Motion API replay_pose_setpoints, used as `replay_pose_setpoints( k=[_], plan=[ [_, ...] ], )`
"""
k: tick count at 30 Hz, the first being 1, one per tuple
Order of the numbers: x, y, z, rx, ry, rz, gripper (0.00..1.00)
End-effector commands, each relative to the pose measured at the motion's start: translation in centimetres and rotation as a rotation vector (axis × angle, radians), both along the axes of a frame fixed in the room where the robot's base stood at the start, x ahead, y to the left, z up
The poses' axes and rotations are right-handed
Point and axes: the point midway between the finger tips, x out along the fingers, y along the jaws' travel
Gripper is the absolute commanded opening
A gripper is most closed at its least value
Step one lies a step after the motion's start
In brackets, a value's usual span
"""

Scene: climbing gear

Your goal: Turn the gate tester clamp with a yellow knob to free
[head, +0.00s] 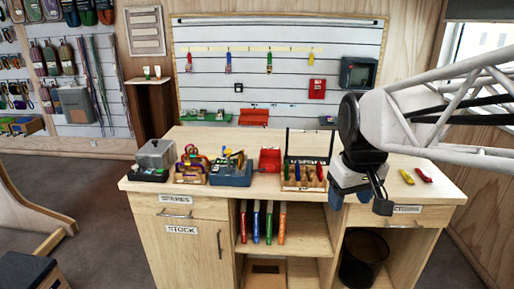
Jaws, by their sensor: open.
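A blue-grey bench device (231,175) stands on the workbench left of centre, with small yellow parts (237,159) on top. It looks like the gate tester, but the yellow knob and the clamp's setting are too small to tell. My gripper (382,203) hangs at the front right of the bench, well to the right of the device and apart from it. It is open, with nothing seen in it; its fingers are dark and partly merge with the wrist.
The wooden workbench (455,192) also carries a wooden tray of colourful gear (190,175), a grey-topped box (153,158), a red box (270,160) and a rack of coloured pieces (303,178). Two red and yellow pieces (423,174) lie at right. A slatted wall panel (210,40) stands behind.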

Motion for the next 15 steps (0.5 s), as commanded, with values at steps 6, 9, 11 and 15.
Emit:
replay_pose_setpoints(
  k=[6, 9, 11, 15],
  plan=[
    [5.6, 2.2, 1.6, -0.018, 0.02, 0.13, 0.59],
    [8.1, 3.3, 2.2, -0.026, 0.028, 0.191, 0.59],
    [9.5, 4.0, 2.5, -0.03, 0.034, 0.227, 0.59],
    [13.0, 5.8, 3.1, -0.041, 0.044, 0.311, 0.59]
  ],
)
